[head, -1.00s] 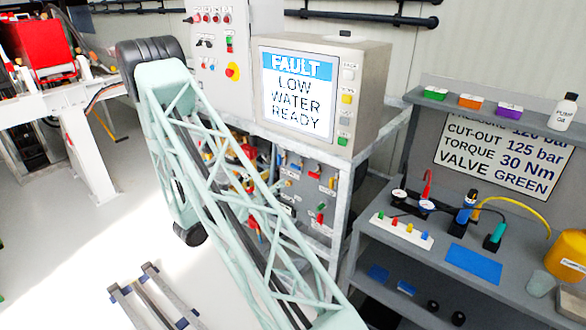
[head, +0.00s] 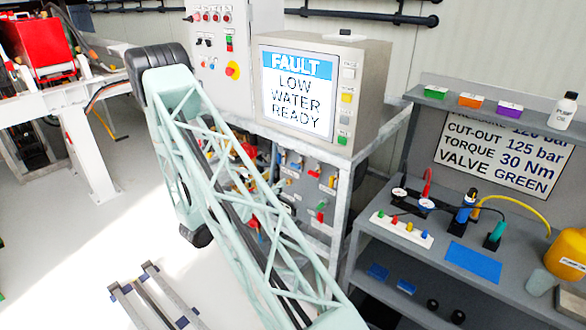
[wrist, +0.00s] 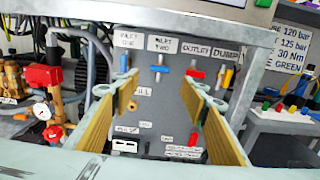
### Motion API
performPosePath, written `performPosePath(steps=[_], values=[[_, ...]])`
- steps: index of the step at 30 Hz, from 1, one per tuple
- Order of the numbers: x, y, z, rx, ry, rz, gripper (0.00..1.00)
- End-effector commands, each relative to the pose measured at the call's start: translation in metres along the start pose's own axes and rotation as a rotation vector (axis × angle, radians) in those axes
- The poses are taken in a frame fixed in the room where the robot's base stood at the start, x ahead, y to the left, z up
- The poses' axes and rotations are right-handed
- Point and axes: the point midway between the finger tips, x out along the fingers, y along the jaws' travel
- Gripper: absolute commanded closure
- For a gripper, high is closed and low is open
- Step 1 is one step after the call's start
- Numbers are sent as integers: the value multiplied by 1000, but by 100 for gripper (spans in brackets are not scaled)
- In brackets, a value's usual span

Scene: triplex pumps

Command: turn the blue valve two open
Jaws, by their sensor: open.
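The valve panel (wrist: 165,105) faces me in the wrist view. A blue valve handle (wrist: 160,69) sits under the INLET TWO label (wrist: 162,45), upper centre, and looks crosswise. My gripper (wrist: 160,88) is open and empty, one finger on each side of the picture. The blue handle shows in the gap, slightly above the fingertips and beyond them, apparently untouched. A red handle (wrist: 195,73) sits under OUTLET. In the head view the panel (head: 318,207) is partly behind my arm, and my gripper is hidden.
A metal frame rail (wrist: 180,22) crosses above the panel. Red-capped pipework (wrist: 44,76) stands left of it. The screen (head: 298,92) above reads FAULT LOW WATER READY. A grey workbench (head: 420,250) with tools stands at the right.

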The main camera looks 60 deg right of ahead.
Motion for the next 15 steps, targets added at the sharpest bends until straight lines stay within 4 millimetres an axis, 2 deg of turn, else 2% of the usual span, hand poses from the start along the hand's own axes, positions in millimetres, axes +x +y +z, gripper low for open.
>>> performPosePath(steps=[15], values=[[49, -1, 0, 1, 0, -2, 59]])
